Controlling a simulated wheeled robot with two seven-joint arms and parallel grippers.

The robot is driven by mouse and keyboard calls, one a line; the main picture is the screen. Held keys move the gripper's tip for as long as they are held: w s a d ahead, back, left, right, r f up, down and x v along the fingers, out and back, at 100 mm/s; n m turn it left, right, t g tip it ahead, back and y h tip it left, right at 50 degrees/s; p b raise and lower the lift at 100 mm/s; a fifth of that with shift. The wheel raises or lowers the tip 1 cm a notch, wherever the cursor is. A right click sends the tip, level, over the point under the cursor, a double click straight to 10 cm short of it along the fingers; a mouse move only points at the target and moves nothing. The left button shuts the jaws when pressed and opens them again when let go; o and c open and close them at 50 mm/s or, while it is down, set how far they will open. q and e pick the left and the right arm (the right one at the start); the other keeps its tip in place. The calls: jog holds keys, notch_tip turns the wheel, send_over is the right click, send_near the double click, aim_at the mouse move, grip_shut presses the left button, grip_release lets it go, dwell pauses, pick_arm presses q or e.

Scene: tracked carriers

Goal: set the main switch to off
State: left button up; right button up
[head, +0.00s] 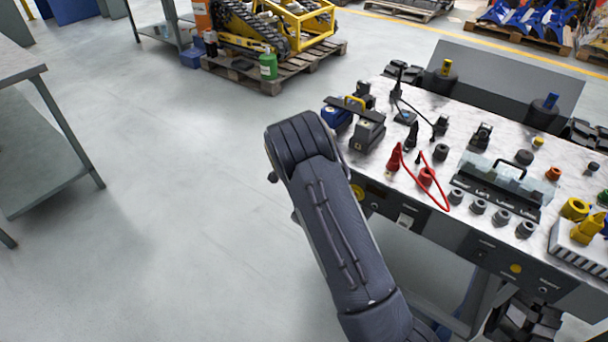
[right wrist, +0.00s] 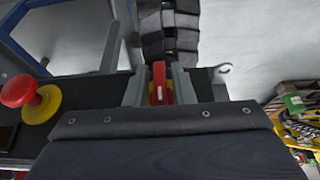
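The main switch (right wrist: 160,84) shows in the right wrist view as a red handle on a yellow base, set in a dark panel. The handle lies straight up and down in that picture. My right gripper (right wrist: 160,88) has one finger on each side of the handle. A little yellow shows between the handle and the fingers, so they look open around it and not clamped. The lower part of the switch is hidden by my wrist. In the head view my right arm covers the gripper and the switch at the workbench's left end. My left gripper is not in view.
A red mushroom button (right wrist: 20,91) on a yellow base sits left of the switch. The workbench (head: 458,150) carries black-and-grey devices, a red cable (head: 440,190) and a clear-covered box (head: 499,180). A pallet (head: 270,73) with a tracked carrier stands behind.

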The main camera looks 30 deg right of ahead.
jog(key=shift+o, duration=0.8)
jog(key=v, duration=0.7)
jog(key=shift+a+r, duration=0.15)
jog(key=shift+r, duration=0.2)
